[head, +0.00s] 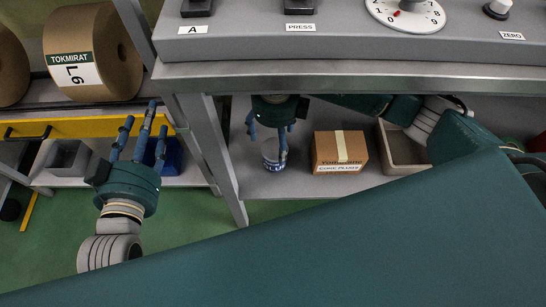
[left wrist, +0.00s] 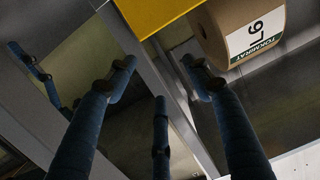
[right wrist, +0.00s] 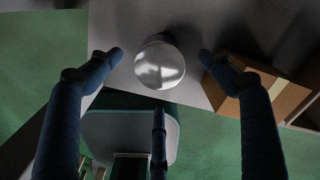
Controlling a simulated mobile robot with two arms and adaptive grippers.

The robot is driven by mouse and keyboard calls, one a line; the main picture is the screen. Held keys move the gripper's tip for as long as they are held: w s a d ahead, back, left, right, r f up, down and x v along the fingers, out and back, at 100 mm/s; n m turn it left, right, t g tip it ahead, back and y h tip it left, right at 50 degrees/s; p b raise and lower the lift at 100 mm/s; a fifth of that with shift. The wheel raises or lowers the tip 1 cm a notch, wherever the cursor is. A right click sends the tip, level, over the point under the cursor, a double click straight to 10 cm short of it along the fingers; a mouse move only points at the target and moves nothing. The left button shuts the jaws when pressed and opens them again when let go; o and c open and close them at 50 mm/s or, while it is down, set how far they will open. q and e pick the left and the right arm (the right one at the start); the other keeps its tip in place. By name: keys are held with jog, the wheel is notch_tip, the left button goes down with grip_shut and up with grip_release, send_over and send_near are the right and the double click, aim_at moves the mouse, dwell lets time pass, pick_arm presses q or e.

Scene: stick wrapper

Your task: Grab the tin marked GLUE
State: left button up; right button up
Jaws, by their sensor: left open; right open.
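A small tin (head: 271,155) with a blue and white label stands on the grey lower shelf under the machine; the label is partly hidden by my fingers and I cannot read it. Its round shiny lid (right wrist: 159,66) shows in the right wrist view, between and beyond the fingertips. My right gripper (head: 268,140) points down over the tin, open, with fingers on either side; I cannot tell whether they touch it. My left gripper (head: 141,135) is open and empty in front of the yellow-edged rack, left of the shelf's leg.
A cardboard box (head: 340,152) stands right of the tin, with an open beige bin (head: 396,155) beyond it. A grey post (head: 214,150) rises left of the tin. The machine's steel edge (head: 350,77) hangs above. Brown rolls (head: 92,52) lie on the left rack.

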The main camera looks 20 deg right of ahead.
aim_at(275, 148)
notch_tip(275, 148, down, 2)
jog(key=shift+f, duration=0.15)
notch_tip(275, 148, down, 4)
jog(key=shift+f+b, duration=0.15)
jog(key=shift+b, duration=0.75)
jog(key=shift+f, duration=0.15)
pick_arm(q)
notch_tip(275, 148, up, 11)
jog(key=d+t+h, duration=0.1)
jog(key=t, duration=0.4)
jog(key=shift+s+d+r+t+h, duration=0.2)
jog(key=shift+s+t+h, duration=0.1)
jog(key=shift+h, duration=0.1)
pick_arm(e)
jog(key=c, duration=1.6)
